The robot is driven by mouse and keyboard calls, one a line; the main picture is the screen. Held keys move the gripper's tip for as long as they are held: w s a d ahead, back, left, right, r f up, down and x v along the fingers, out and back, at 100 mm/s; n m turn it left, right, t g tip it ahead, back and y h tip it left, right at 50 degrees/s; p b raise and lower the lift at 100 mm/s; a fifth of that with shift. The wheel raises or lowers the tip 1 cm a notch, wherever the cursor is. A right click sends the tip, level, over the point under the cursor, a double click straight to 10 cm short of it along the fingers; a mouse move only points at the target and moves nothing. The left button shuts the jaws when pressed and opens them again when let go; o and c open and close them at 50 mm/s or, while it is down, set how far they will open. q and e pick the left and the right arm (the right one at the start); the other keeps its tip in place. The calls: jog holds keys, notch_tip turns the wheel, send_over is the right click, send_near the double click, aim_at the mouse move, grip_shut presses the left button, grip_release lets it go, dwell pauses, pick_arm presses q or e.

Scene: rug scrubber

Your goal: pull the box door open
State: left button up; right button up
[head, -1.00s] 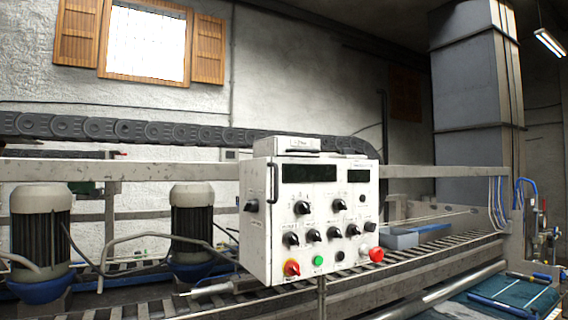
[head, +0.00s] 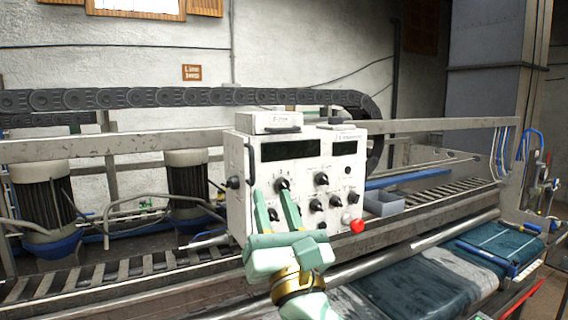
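The white control box (head: 310,177) stands in the middle of the head view, with dark displays, several black knobs and a red button on its front. Its front door looks shut. A thin black handle (head: 251,162) runs upright along the left edge of the front.
A metal rail (head: 78,147) and a black cable chain (head: 150,97) run behind the box. Two motors stand to its left. A grey tray (head: 384,203) sits on the slatted conveyor to the right. A roller and a dark rug lie at the lower right.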

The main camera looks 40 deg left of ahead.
aim_at(253, 165)
pick_arm(q)
jog(key=w+a+r+h+p, duration=0.1)
jog(key=w+a+p, duration=0.1)
jog(key=w+a, duration=0.1)
jog(key=w+a+r+n+p, duration=0.1)
jog(key=w+a, duration=0.2)
jog(key=a, duration=0.2)
jog(key=w+a+r+g+h+p, duration=0.1)
jog(key=w+a+p, duration=0.1)
jog(key=w+a, duration=0.1)
jog(key=shift+w+a+h+p, duration=0.15)
jog(key=shift+w+a+p, duration=0.05)
jog(key=shift+a, duration=0.25)
jog(key=shift+w+a+h+p, duration=0.15)
jog(key=shift+a, duration=0.3)
jog(key=shift+w+a+n, duration=0.25)
jog(key=shift+n, duration=0.05)
grip_shut()
